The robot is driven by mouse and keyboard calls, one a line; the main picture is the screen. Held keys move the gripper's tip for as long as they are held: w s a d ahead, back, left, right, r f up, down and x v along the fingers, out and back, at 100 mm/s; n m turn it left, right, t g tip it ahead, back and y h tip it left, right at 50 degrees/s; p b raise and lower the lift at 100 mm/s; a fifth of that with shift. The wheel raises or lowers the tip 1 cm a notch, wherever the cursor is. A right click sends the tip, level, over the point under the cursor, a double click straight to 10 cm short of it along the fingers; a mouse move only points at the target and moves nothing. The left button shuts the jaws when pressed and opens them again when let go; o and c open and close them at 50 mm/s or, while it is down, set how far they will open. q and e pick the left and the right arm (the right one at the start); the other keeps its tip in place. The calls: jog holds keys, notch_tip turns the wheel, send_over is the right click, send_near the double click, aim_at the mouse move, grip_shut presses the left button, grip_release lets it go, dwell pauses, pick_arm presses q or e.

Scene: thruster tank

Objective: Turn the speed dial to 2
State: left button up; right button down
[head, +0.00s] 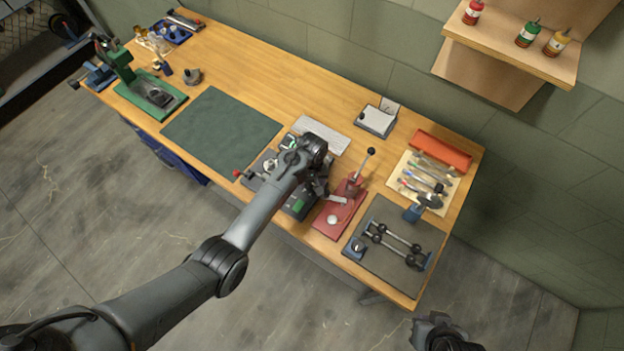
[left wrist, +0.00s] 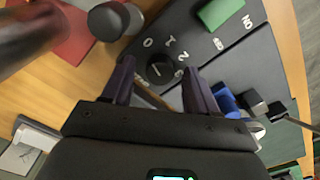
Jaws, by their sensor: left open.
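The speed dial (left wrist: 160,67) is a round black knob on a dark grey panel (left wrist: 140,43) in the left wrist view. In the head view my left gripper (head: 316,186) covers most of the machine, hiding the dial. My right gripper (head: 437,328) hangs off the table's front edge, jaws unclear.
A green switch (left wrist: 220,12) sits on the panel beside the dial. A red lever press (head: 340,208) stands close right of my left gripper. A grey mat with rods (head: 395,245) lies further right. The green mat (head: 222,130) at left is clear.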

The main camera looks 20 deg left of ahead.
pick_arm(q)
jog(key=c, duration=1)
jog(key=shift+c, duration=0.2)
